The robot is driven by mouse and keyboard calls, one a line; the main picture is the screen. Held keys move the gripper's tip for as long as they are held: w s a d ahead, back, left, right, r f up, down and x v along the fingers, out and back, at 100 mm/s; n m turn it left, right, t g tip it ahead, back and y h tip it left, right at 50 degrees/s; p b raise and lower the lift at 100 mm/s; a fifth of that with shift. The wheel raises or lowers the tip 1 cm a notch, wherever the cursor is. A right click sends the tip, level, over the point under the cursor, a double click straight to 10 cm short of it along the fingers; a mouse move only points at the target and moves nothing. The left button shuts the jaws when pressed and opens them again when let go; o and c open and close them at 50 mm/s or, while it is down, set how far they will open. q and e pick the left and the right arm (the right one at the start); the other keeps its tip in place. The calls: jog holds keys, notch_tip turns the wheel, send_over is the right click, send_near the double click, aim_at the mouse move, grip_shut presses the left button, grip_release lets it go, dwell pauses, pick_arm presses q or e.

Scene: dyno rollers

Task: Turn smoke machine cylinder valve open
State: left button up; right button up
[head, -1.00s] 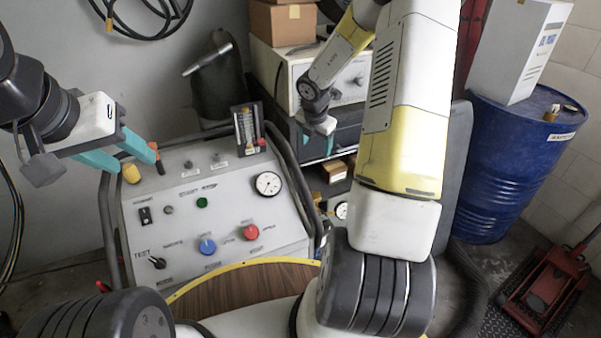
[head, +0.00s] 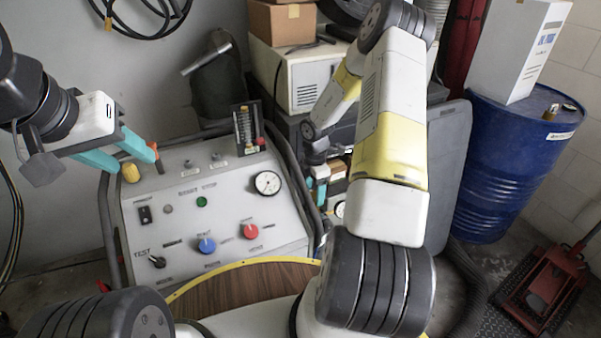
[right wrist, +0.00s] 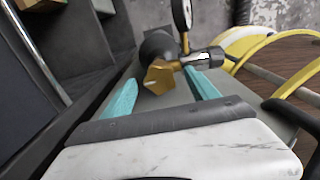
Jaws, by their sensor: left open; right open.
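In the right wrist view, the brass valve handle (right wrist: 160,77) shows on a dark cylinder fitting, with a metal connector (right wrist: 203,58) and a gauge (right wrist: 182,14) beside it. My right gripper (right wrist: 159,80) is open, its teal fingers to either side of the handle in the picture; whether they touch it I cannot tell. In the head view my right gripper (head: 320,182) is low beside the shelf, right of the control panel, and the valve is hidden there. My left gripper (head: 137,160) is open and empty above the panel's upper left corner.
The grey control panel (head: 222,222) with knobs, a gauge and a tubular frame stands left of my right arm. A blue drum (head: 490,165) and a red jack (head: 545,290) are at the right.

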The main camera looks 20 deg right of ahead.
jog(key=c, duration=1.4)
jog(key=shift+o, duration=0.2)
